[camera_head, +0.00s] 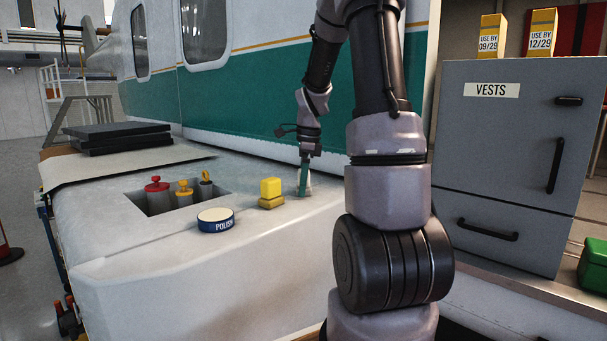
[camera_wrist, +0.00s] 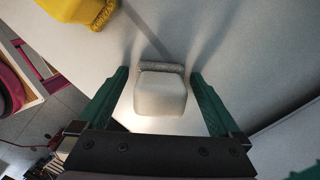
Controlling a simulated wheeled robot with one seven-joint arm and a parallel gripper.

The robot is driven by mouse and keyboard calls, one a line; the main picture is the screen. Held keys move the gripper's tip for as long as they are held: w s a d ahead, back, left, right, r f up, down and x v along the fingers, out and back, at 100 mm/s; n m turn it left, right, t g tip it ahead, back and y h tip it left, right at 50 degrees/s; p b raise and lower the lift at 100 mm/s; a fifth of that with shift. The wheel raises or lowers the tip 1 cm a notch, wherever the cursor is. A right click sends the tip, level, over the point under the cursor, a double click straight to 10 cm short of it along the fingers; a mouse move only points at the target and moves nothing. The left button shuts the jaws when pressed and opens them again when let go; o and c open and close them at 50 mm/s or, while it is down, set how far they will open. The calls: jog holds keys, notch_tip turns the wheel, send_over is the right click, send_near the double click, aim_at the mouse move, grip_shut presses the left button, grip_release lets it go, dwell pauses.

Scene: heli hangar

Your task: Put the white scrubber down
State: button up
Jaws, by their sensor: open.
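The white scrubber (camera_wrist: 160,92) sits between the two green fingers of my gripper (camera_wrist: 160,95) in the wrist view, with a gap on each side. It appears to rest on the pale work surface (camera_wrist: 235,50). In the head view, my gripper (camera_head: 304,180) is low over the right part of the white surface, and the scrubber (camera_head: 308,187) shows partly behind a finger. The gripper is open and not holding the scrubber.
A yellow scrubber (camera_head: 271,193) stands just left of my gripper. A polish tin (camera_head: 216,220) and a recess with red and yellow-topped tools (camera_head: 157,195) lie further left. Dark flat panels (camera_head: 115,137) lie at the back left. A grey vests cabinet (camera_head: 515,150) stands right.

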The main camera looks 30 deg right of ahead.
jog(key=r, duration=0.3)
jog(key=d+r, duration=0.1)
jog(key=r, duration=0.7)
jog(key=shift+s+d+r, duration=0.15)
jog(key=shift+s, duration=0.1)
jog(key=shift+s+r, duration=0.1)
jog(key=shift+r, duration=0.25)
jog(key=s+a+r+n+t, duration=0.2)
jog(key=s+a+n+t, duration=0.1)
jog(key=s+a+n, duration=0.4)
jog(key=s+a+r+n+t, duration=0.3)
jog(key=s+a+n, duration=0.4)
jog(key=s+n, duration=0.5)
jog(key=shift+a+t+y, duration=0.2)
jog(key=shift+t+y, duration=0.1)
jog(key=shift+y, duration=0.1)
